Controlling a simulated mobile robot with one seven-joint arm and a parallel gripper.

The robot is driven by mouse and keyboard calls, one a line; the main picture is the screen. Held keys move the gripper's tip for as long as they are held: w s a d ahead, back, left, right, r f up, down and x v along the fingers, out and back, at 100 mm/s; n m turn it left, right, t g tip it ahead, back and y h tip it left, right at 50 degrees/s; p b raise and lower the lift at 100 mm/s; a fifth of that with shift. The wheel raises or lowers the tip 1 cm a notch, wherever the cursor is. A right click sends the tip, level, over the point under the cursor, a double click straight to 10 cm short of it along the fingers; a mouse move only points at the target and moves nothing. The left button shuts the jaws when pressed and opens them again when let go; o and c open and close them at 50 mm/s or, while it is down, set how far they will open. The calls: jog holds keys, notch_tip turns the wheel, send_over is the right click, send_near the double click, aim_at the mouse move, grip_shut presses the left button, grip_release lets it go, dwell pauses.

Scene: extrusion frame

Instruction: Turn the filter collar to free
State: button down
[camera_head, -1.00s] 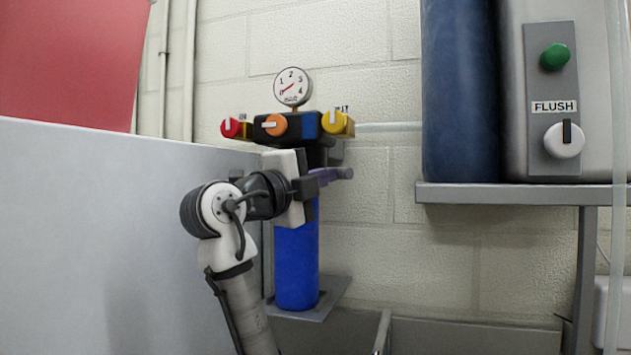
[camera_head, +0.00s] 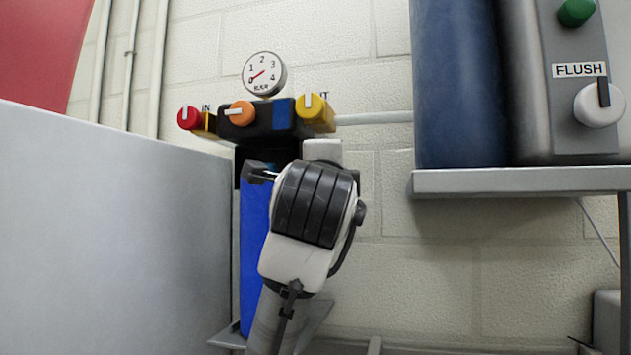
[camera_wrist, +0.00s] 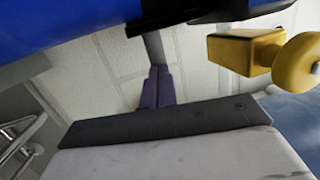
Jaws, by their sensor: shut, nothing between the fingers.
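The filter's blue bowl (camera_head: 252,225) hangs below a black valve head (camera_head: 270,120) at the wall. The collar region between them is mostly hidden behind my wrist in the head view. In the wrist view the blue bowl (camera_wrist: 60,20) crosses the top left, beside a black collar-like band (camera_wrist: 185,17). A grey bar (camera_wrist: 153,46) extends from that band towards my fingertips; I cannot tell if they touch. My gripper (camera_wrist: 157,85) has its purple fingers together, with nothing seen between them. In the head view its fingers are hidden.
Red (camera_head: 189,118), orange (camera_head: 241,113) and yellow (camera_head: 314,107) knobs and a gauge (camera_head: 264,74) sit above. A grey panel (camera_head: 110,230) stands left. A shelf (camera_head: 520,181) with a blue cylinder (camera_head: 460,80) is right.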

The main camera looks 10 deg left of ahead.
jog(key=shift+w+d+n+y, duration=0.2)
jog(key=shift+w+n+y, duration=0.2)
jog(key=shift+w+y, duration=0.55)
jog(key=shift+w+h, duration=0.25)
jog(key=shift+f, duration=0.1)
